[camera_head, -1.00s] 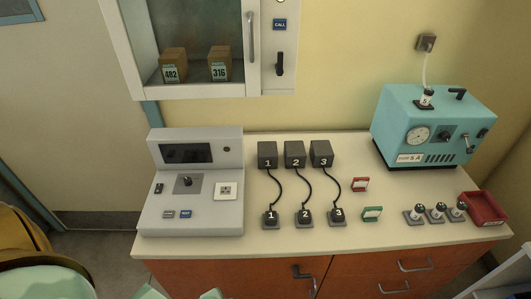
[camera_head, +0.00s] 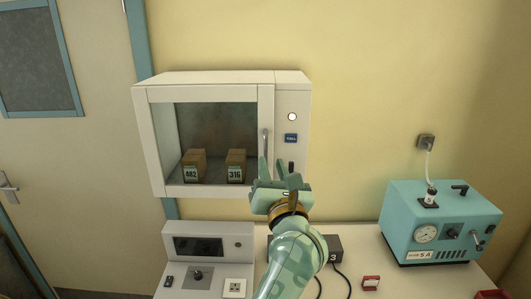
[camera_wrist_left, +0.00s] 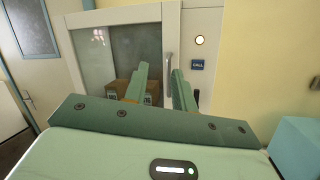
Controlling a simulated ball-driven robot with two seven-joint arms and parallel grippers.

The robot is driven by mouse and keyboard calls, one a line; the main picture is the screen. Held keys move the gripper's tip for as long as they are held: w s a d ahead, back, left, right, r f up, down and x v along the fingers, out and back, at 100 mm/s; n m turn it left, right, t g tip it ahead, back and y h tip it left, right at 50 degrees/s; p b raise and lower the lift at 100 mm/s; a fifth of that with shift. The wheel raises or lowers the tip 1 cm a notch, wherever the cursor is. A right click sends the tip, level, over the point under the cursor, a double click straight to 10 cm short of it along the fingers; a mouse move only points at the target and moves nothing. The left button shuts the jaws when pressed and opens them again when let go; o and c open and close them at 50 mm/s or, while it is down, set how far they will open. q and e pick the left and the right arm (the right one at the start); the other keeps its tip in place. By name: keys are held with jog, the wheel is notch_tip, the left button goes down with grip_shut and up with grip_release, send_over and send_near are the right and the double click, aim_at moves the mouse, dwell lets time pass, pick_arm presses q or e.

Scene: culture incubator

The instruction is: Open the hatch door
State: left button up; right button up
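The hatch (camera_head: 222,80) is a white wall cabinet with a glass door (camera_head: 215,130), which looks closed. The door's upright grey handle (camera_head: 265,143) is on its right side; it also shows in the wrist view (camera_wrist_left: 168,66). My left gripper (camera_head: 273,168) is raised in front of the cabinet's lower right, its fingers apart and empty. In the wrist view the handle appears beyond the fingers, between their tips, and its lower part is hidden. I cannot tell whether a finger touches it. My right gripper is not in view.
Boxes 482 (camera_head: 193,165) and 316 (camera_head: 236,166) stand inside the hatch. Its right panel has a round white light (camera_head: 292,117), a blue CALL button (camera_head: 291,138) and a partly hidden black lever (camera_head: 291,167). Below are a grey console (camera_head: 205,230) and a teal machine (camera_head: 440,215).

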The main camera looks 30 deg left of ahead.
aim_at(266, 148)
pick_arm(q)
jog(key=w+a+f+n+p, duration=0.1)
jog(key=w+a, duration=0.2)
jog(key=w, duration=0.1)
jog(key=w+a+f+n+g+h+p, duration=0.1)
jog(key=w+a, duration=0.3)
jog(key=w, duration=0.1)
jog(key=w+a+f+n+g+h+p, duration=0.1)
jog(key=w+a, duration=0.2)
jog(key=w, duration=0.2)
jog(key=shift+a, duration=0.25)
jog(key=shift+c, duration=0.3)
grip_shut()
